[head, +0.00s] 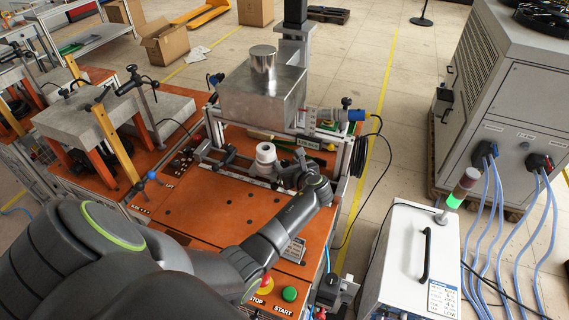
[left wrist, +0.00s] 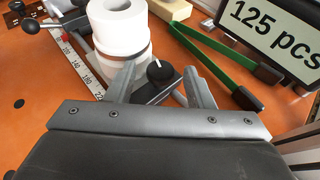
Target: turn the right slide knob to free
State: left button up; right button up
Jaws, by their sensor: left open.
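The right slide knob (left wrist: 160,72) is a black round knob with a white pointer mark, on a dark block in the left wrist view. My left gripper (left wrist: 160,70) is open, with one finger on each side of the knob in that picture. I cannot tell whether either finger touches it. In the head view my left gripper (head: 284,174) is beside the white roll (head: 266,155) and hides the knob. The roll also shows in the left wrist view (left wrist: 118,28), just behind the left finger. My right gripper is not in view.
A printed scale (left wrist: 84,68) runs beside the roll, with a black-ball lever (left wrist: 32,27) to its left. The orange tabletop (head: 190,205) is clear in front.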

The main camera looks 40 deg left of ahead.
pick_arm(q)
jog(key=shift+d, duration=0.15)
jog(key=shift+c, duration=0.8)
jog(key=c, duration=0.8)
jog(key=shift+w+d+n+g+y+b, duration=0.1)
jog(key=shift+w+n+g+y+b, duration=0.15)
jog(key=shift+n+g+y+b, duration=0.7)
jog(key=shift+n+g, duration=0.65)
jog(key=shift+g, duration=0.1)
jog(key=o, duration=1)
jog(key=shift+c, duration=0.2)
